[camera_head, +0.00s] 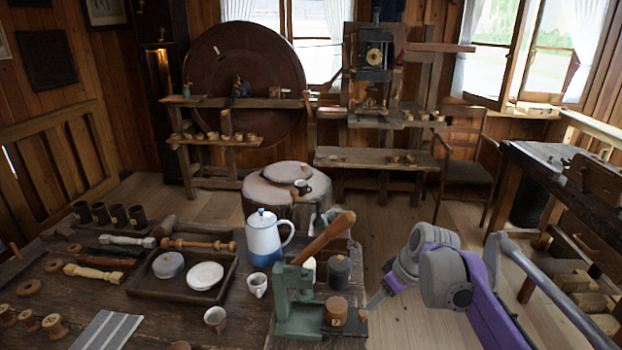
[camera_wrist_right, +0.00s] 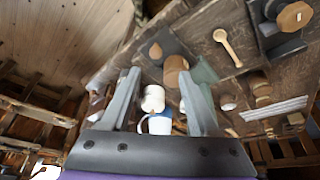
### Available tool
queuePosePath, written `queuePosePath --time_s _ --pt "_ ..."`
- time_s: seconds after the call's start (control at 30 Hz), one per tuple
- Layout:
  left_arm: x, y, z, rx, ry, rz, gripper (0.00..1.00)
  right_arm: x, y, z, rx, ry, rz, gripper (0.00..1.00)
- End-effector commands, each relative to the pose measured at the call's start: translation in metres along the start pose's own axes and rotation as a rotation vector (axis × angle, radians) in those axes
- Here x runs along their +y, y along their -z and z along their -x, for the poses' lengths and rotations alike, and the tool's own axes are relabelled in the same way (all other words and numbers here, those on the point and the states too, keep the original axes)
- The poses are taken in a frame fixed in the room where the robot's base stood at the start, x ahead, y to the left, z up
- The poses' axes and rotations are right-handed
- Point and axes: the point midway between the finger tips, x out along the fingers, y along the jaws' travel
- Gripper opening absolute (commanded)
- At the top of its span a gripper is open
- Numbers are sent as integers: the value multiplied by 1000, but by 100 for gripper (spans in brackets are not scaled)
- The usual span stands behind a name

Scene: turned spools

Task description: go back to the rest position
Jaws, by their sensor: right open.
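My right gripper (camera_head: 376,298) comes in from the right on its purple and grey arm. Its tip is just right of the green press (camera_head: 300,305) at the workbench's right edge; in this view I cannot tell whether it touches anything. In the right wrist view, the two fingers of the right gripper (camera_wrist_right: 160,74) stand apart with nothing held between them. A white cup (camera_wrist_right: 153,98) and a wooden piece (camera_wrist_right: 175,70) show beyond the gap. My left gripper is in neither view.
The workbench (camera_head: 75,290) holds a blue and white pot (camera_head: 264,240), a dark tray (camera_head: 152,287), wooden spools (camera_head: 55,327), mugs and turned pieces. A dark jar (camera_head: 339,271) and a wooden cylinder (camera_head: 337,311) stand near the gripper. Open floor (camera_head: 400,215) lies behind the arm.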

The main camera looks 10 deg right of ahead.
Motion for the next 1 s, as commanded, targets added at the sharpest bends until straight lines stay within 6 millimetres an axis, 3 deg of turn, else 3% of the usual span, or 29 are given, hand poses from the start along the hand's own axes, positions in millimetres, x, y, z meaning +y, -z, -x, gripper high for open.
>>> queuePosePath --time_s 0.17,0.3,0.53,0.73,1.0 --pt "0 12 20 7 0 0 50 -47 -32 29 -7 -49 -105 61" --pt "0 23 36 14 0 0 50 -89 -74 46 -1 -104 -219 61" --pt "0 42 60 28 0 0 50 -143 -146 53 37 -185 -391 61" --pt "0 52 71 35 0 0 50 -166 -186 48 71 -224 -483 61" --pt "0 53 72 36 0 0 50 -170 -196 44 79 -233 -508 61"
